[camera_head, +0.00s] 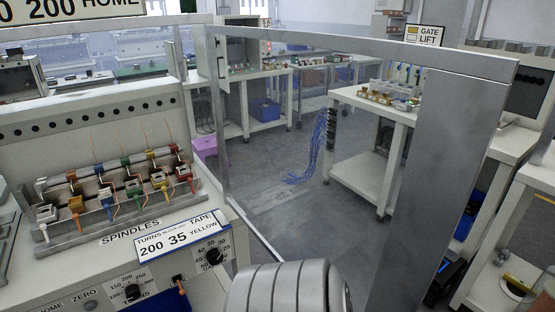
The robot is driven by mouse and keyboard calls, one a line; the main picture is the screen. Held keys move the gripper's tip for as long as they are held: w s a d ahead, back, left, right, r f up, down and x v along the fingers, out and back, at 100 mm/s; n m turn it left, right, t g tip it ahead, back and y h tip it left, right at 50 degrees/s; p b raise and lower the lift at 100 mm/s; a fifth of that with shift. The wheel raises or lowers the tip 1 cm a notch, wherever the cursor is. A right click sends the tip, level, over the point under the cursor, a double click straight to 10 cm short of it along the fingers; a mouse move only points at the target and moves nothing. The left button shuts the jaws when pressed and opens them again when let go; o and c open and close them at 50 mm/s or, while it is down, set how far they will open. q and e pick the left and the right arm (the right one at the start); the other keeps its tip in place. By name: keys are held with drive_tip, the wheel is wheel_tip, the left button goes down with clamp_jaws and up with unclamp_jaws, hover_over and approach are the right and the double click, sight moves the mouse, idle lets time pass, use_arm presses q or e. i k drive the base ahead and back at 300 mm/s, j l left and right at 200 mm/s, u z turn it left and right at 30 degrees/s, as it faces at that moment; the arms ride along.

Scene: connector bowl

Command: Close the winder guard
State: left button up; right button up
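The winder (95,130) stands at the left, a pale cabinet with a sloped front panel. Its spindles (120,200) carry small coloured bobbins in two rows on a metal rack, with thin copper wires. The winder guard (425,165) is a clear panel in a grey metal frame. Its narrow far post (219,115) is beside the winder's right end. The frame reaches right and toward me to a wide near post. The guard stands swung out, so the spindles are uncovered. Neither gripper shows in this view.
A grey ribbed part of my arm fills the bottom centre, near the guard's lower edge. Knobs and a label (180,237) sit on the winder's front. Through the guard I see a white cart (370,175), hanging blue cables (318,145) and open floor. A bench stands at right.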

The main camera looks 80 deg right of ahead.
sight(466, 94)
drive_tip(key=k+l+z, duration=0.1)
drive_tip(key=z, duration=0.25)
drive_tip(key=k+l+z, duration=0.1)
drive_tip(key=z, duration=0.3)
drive_tip(key=k+l+z, duration=0.1)
drive_tip(key=z, duration=0.25)
drive_tip(key=k+l, duration=0.1)
drive_tip(key=l, duration=1.55)
